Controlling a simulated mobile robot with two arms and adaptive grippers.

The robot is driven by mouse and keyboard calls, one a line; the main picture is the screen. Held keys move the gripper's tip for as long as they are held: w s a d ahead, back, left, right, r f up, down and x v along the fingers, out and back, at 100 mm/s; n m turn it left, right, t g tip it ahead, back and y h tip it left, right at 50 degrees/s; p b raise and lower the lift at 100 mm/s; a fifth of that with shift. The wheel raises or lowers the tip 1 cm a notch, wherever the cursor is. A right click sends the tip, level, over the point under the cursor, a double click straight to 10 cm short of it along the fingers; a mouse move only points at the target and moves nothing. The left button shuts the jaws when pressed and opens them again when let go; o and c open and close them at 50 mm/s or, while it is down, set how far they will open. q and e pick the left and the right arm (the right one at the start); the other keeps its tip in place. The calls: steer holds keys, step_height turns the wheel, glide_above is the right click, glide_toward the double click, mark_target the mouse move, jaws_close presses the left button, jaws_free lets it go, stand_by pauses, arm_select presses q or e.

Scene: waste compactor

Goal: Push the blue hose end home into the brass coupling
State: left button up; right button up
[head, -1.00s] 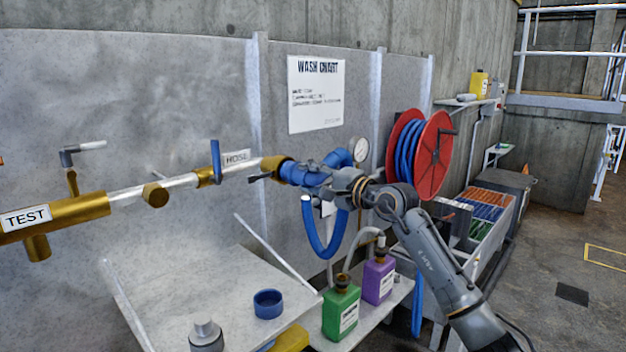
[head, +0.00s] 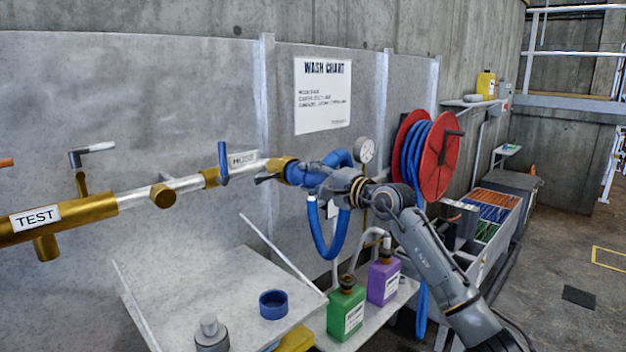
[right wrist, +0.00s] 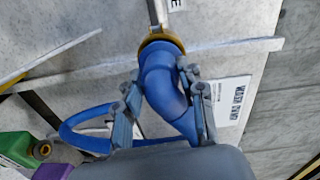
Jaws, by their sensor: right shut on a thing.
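The brass coupling (head: 280,167) is at the right end of the pipe by the HOSE label. It also shows in the right wrist view (right wrist: 160,41). The blue hose end (head: 298,173) sits right against the coupling's mouth, in line with it; I cannot tell how deep it goes. In the right wrist view the thick blue hose end (right wrist: 163,88) bends between my fingers. My right gripper (right wrist: 161,80) is shut on it, one finger on each side. In the head view the gripper (head: 303,177) partly hides the hose end. My left gripper is not in view.
A blue valve handle (head: 223,163) stands left of the coupling. The hose (head: 322,236) loops below my gripper. A gauge (head: 365,150) and red reel (head: 437,157) are to the right. Green (head: 345,313) and purple (head: 383,281) bottles stand below; a blue cap (head: 273,304) lies on the tray.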

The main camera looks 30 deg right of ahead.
steer(key=shift+w+a+r, duration=0.15)
steer(key=shift+w, duration=0.25)
steer(key=shift+w, duration=0.1)
steer(key=shift+c, duration=0.6)
steer(key=shift+r, duration=0.1)
steer(key=shift+r, duration=0.2)
steer(key=o, duration=1.1)
steer(key=shift+w, duration=0.1)
steer(key=shift+c, duration=0.2)
steer(key=shift+o, duration=1.3)
steer(key=shift+w+a+f, duration=0.2)
steer(key=shift+f, duration=0.05)
steer(key=shift+o, duration=1.2)
steer(key=shift+s+f, duration=0.1)
steer(key=shift+f, duration=0.05)
